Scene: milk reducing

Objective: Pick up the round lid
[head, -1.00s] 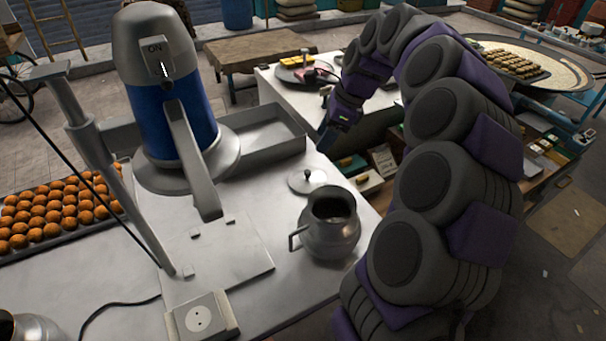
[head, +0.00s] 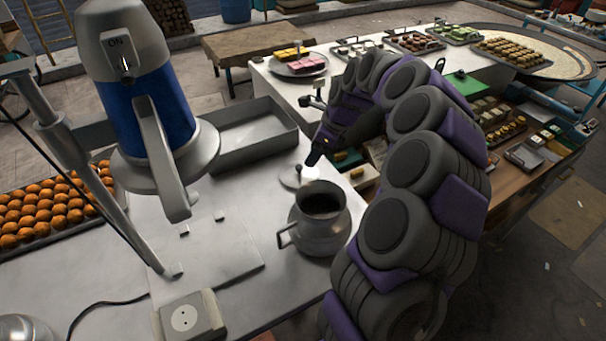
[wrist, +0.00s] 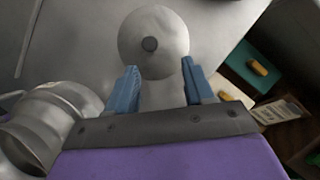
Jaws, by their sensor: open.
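The round lid (wrist: 154,42) is a grey metal disc with a dark knob at its centre. It lies flat on the metal counter. In the head view the lid (head: 290,178) is partly hidden by the end of my arm. My gripper (wrist: 161,72) is open, with its two blue fingers apart and pointing toward the lid's near edge. The knob lies beyond the fingertips, roughly in line with the gap between them. Nothing is between the fingers except a view of the lid and counter. In the head view my gripper (head: 312,160) is just above and right of the lid.
An open metal pot (head: 320,218) stands on the counter close to the lid; it also shows in the wrist view (wrist: 45,120). A shallow metal tray (head: 245,140) lies behind. A blue and grey machine (head: 150,105) stands at left. Shelves with boxes are at right.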

